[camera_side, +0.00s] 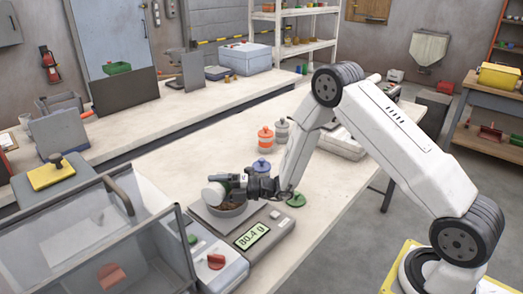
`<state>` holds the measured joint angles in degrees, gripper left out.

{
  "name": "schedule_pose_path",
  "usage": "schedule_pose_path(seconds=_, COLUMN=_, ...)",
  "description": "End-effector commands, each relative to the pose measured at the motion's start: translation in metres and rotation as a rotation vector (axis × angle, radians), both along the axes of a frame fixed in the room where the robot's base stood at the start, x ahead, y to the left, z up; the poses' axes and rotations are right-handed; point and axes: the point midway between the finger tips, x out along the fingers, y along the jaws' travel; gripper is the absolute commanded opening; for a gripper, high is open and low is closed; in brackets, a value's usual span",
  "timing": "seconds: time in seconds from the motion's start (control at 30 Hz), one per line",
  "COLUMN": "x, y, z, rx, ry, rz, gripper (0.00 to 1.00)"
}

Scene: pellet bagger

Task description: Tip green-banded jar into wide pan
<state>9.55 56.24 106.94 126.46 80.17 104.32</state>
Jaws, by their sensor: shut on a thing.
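My gripper (246,184) is shut on a pale jar (213,195), which lies tipped on its side over the pan. The jaws cover much of the jar, and I cannot clearly make out its green band. The wide grey pan (243,215) sits on the scale (268,238), whose display reads 80.4 g. Brown pellets (232,206) lie in the pan. A green lid (295,200) lies on the table to the right of the scale.
A blue-banded jar (262,168), an orange-banded jar (265,140) and a grey-topped jar (281,131) stand behind my gripper. A clear-sided machine (95,245) with a red knob stands at the front left. The pale table (190,150) is clear at the back left.

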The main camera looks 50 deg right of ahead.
Motion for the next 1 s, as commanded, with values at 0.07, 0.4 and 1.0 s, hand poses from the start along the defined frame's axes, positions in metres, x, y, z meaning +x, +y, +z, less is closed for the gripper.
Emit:
schedule_pose_path(seconds=0.07, x=0.0013, y=-0.0017, z=0.001, rx=0.05, ry=0.015, rz=-0.001, gripper=0.0)
schedule_pose_path(seconds=0.4, x=0.0016, y=-0.0024, z=0.0019, rx=0.091, ry=0.031, rz=-0.001, gripper=0.0)
schedule_pose_path(seconds=1.0, x=0.0009, y=0.0064, z=0.0074, rx=-0.341, ry=-0.132, rz=-0.02, gripper=0.0)
